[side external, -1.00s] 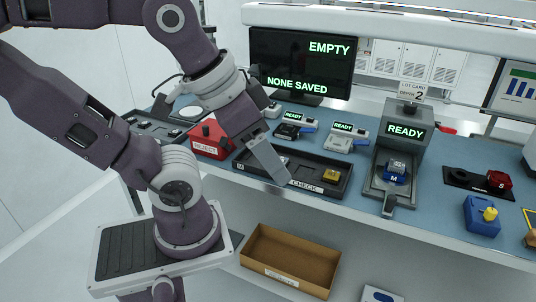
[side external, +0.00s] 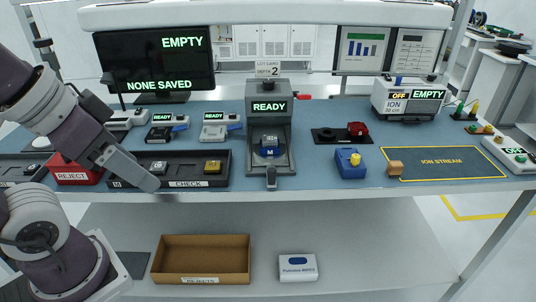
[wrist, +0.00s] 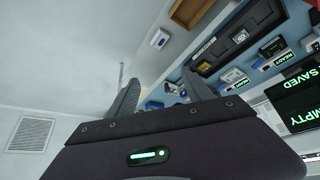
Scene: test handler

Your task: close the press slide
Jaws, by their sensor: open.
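The grey press (side external: 268,104) with a green READY display stands on the blue bench. Its slide (side external: 282,166) sticks out at the front, with a grey handle (side external: 271,179) near the bench edge. My gripper (side external: 150,184) is well to the left of the handle, in front of the black CHECK tray (side external: 200,183), touching nothing that I can make out. In the wrist view its two fingers (wrist: 158,94) are apart with nothing seen between them.
A red REJECT box (side external: 72,172) is left of my gripper. A blue block with a yellow knob (side external: 349,163) and a black base with a red part (side external: 357,130) are right of the press. A brown box (side external: 200,259) is on the lower shelf. Space before the bench looks free.

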